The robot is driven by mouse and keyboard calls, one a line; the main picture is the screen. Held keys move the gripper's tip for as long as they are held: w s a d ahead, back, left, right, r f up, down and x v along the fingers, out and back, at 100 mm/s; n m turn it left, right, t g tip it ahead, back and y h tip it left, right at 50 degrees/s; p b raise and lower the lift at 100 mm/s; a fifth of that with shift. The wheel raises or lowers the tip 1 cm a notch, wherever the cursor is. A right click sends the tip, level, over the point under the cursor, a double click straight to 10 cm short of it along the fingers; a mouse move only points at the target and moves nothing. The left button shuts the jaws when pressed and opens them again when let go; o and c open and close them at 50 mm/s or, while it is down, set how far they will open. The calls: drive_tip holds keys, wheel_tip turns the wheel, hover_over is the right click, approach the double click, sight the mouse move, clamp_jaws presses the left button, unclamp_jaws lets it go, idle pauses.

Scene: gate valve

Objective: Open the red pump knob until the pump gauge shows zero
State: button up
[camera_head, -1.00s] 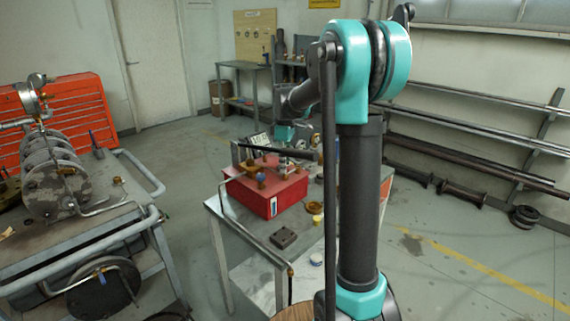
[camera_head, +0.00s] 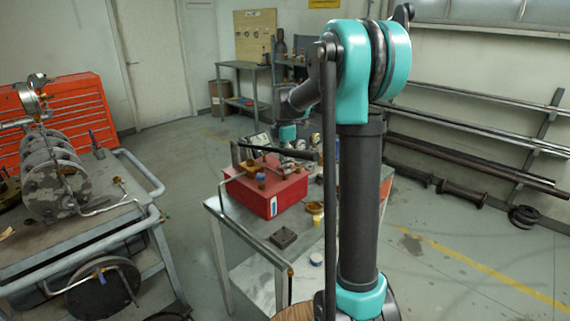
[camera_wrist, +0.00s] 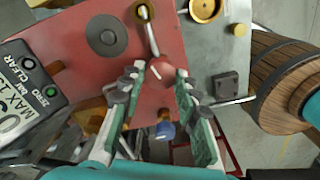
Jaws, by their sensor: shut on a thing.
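The red pump (camera_head: 262,195) is a red box on the metal bench; its top face (camera_wrist: 85,70) fills the middle of the wrist view. The red knob (camera_wrist: 165,72) sits between the fingertips of my gripper (camera_wrist: 162,76), one finger on each side, shut on it. A pale metal rod or pipe runs up from near the knob. A gauge with a pale face (camera_wrist: 22,92) lies at the left of the wrist view, with "CLEAR" and "ZERO" buttons; only part of its display shows, a large "0". In the head view the knob is hard to make out.
A dark block (camera_head: 283,238) and a brass cup (camera_head: 314,207) lie on the bench right of the pump. A wooden barrel (camera_wrist: 285,75) stands close at the right of the wrist view. A cart with pipework (camera_head: 60,225) is at the left. Open floor lies to the right.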

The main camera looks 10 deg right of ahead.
idle(0.3)
drive_tip(key=o, duration=1.2)
drive_tip(key=shift+c, duration=0.2)
wheel_tip(320, 180, up, 12)
